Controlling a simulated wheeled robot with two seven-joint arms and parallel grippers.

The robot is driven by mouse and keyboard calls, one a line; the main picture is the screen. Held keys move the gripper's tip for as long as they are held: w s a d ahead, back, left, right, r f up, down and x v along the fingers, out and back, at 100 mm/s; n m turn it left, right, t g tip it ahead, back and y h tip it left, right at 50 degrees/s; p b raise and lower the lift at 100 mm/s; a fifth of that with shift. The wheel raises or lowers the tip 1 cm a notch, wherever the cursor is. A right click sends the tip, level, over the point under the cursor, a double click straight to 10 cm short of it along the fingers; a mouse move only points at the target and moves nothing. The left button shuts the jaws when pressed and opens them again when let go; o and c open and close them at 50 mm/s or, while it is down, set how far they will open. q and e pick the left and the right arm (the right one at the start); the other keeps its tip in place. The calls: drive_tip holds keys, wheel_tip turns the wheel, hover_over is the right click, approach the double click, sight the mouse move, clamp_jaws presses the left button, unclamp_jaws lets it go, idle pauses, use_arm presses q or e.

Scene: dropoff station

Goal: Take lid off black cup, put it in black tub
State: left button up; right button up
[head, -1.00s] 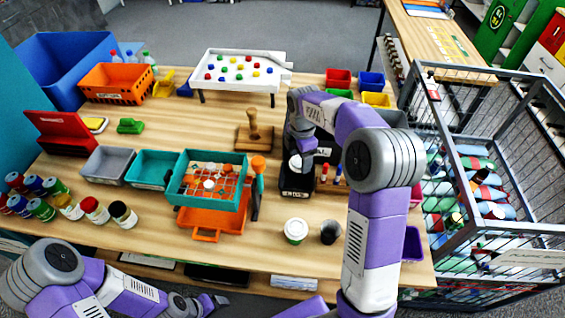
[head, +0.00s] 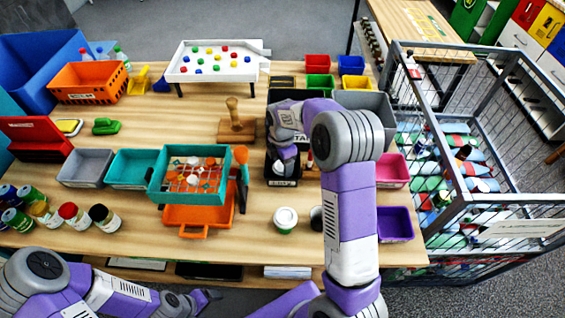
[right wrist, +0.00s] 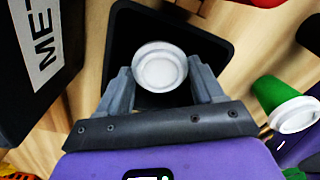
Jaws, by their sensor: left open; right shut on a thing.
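My right gripper (right wrist: 160,85) is shut on a round white lid (right wrist: 160,66), held between its two fingers over the black tub (right wrist: 215,42). The black cup (head: 316,218) stands near the front edge, partly hidden behind my right arm. My left gripper (head: 207,297) is open and empty, low in front of the table.
A green cup with a white lid (head: 285,220) stands left of the black cup. A teal crate (head: 190,192) and an orange tray (head: 195,216) lie to the left. Purple (head: 396,224) and pink (head: 391,171) bins stand right of my arm. A wire cage (head: 470,240) borders the table's right.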

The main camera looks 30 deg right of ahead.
drive_tip(key=shift+f+b, duration=0.35)
drive_tip(key=shift+f, duration=0.25)
drive_tip(key=o, duration=0.9)
wheel_tip(320, 180, up, 14)
drive_tip(key=p, duration=0.3)
drive_tip(key=shift+f, duration=0.25)
